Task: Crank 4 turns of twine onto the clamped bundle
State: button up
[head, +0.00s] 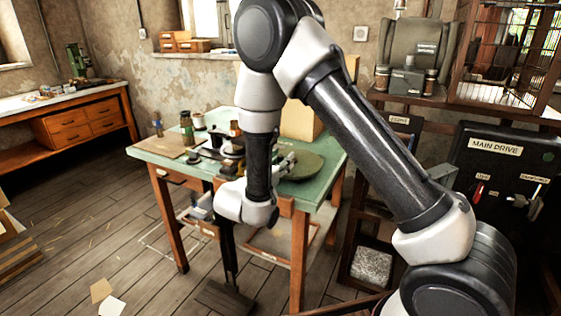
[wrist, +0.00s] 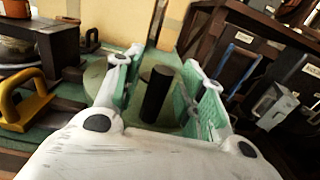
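My gripper (wrist: 163,62) is open in the wrist view, its two white fingers with green inner pads on either side of an upright black cylindrical handle (wrist: 157,95). Clear gaps are hard to make out, but the fingers do not appear closed on it. The handle stands over a round green disc (wrist: 97,77). In the head view the disc (head: 304,168) lies at the right of the green-topped table (head: 325,150), and my gripper (head: 287,163) is at its left edge, partly behind my arm. I cannot make out the twine or the clamped bundle.
A yellow handle-shaped tool (wrist: 22,108) and a dark stand (wrist: 62,48) are left of my gripper. Jars (head: 187,128) stand at the table's back left. A dark MAIN DRIVE panel (head: 500,180) stands at right. The floor left of the table is mostly clear.

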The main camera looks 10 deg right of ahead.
jog(key=v, duration=1.2)
jog(key=s+d+r+m+g+y, duration=0.1)
jog(key=s+d+m+g+y, duration=0.1)
jog(key=s+d+m+g, duration=1.3)
jog(key=s+d+r+m+t+y, duration=0.2)
jog(key=s+d+r+m+y, duration=0.2)
jog(key=d+r+m, duration=0.2)
jog(key=s+d+r+m+t+y, duration=0.3)
jog(key=s+d+r+m+y, duration=0.2)
jog(key=r, duration=0.4)
jog(key=shift+s+d+m+t+y, duration=0.15)
jog(key=shift+d+m+t+y, duration=0.15)
jog(key=shift+d+m, duration=0.55)
